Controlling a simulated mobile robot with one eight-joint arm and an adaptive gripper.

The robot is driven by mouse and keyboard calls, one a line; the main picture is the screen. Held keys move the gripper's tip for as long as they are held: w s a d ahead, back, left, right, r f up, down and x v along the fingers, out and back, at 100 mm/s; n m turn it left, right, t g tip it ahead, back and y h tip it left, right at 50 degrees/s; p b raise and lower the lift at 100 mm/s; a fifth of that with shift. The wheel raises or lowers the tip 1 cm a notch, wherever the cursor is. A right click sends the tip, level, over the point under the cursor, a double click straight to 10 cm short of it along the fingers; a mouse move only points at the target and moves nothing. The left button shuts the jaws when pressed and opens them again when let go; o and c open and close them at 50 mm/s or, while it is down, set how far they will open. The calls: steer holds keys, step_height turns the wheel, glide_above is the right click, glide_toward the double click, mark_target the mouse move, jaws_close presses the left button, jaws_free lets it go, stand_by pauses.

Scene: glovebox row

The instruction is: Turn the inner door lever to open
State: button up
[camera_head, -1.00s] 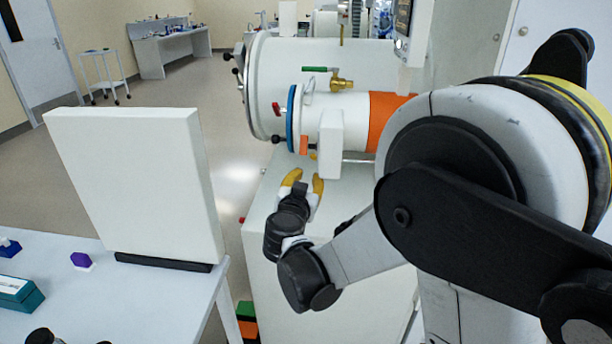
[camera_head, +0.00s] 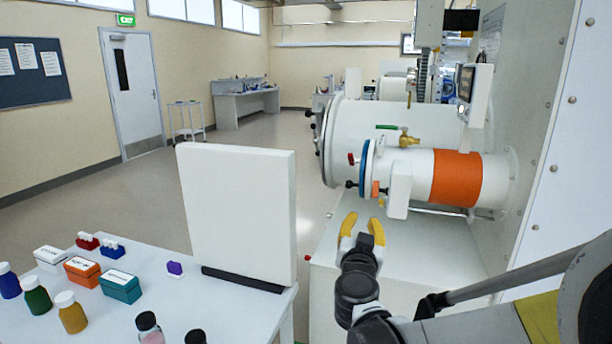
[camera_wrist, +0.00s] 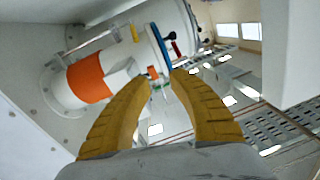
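A small white cylinder (camera_head: 415,160) with an orange band (camera_head: 456,178) and a blue end ring (camera_head: 364,168) projects from the glovebox wall. A red-tipped lever (camera_head: 353,159) and a small orange piece (camera_head: 375,188) sit by the ring; I cannot tell which part is the inner door lever. The orange piece also shows in the wrist view (camera_wrist: 152,72), just beyond the fingertips in the picture. My gripper (camera_head: 362,226), with yellow fingers, is open and empty, below and in front of the ring, apart from it. Its open fingers fill the wrist view (camera_wrist: 162,84).
A larger white cylinder (camera_head: 365,125) lies behind, with a green-handled brass valve (camera_head: 406,138) in front of it. A white cabinet top (camera_head: 435,250) is under my gripper. At left, a table holds bottles, boxes and an upright white panel (camera_head: 237,212). Floor between is clear.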

steer(key=s+a+r+n+y, duration=0.4)
steer(key=s+r+n+y, duration=0.1)
steer(key=r+y, duration=0.1)
steer(key=s+a+f+n+g+y, duration=0.2)
steer(key=s+f+g+y, duration=0.1)
steer(key=s, duration=0.5)
steer(key=s+d+f+m+g+h, duration=0.1)
steer(key=s+d+f+g+h, duration=0.1)
steer(key=s+d+f+g, duration=0.2)
steer(key=s+d+f+m+g+h, duration=0.1)
steer(key=s+d+f+g+h, duration=0.2)
steer(key=s+d+f, duration=0.4)
steer(key=s+f, duration=0.3)
steer(key=s, duration=0.4)
steer(key=shift+s+d+g, duration=0.2)
steer(key=shift+s+g, duration=0.15)
steer(key=shift+g, duration=0.05)
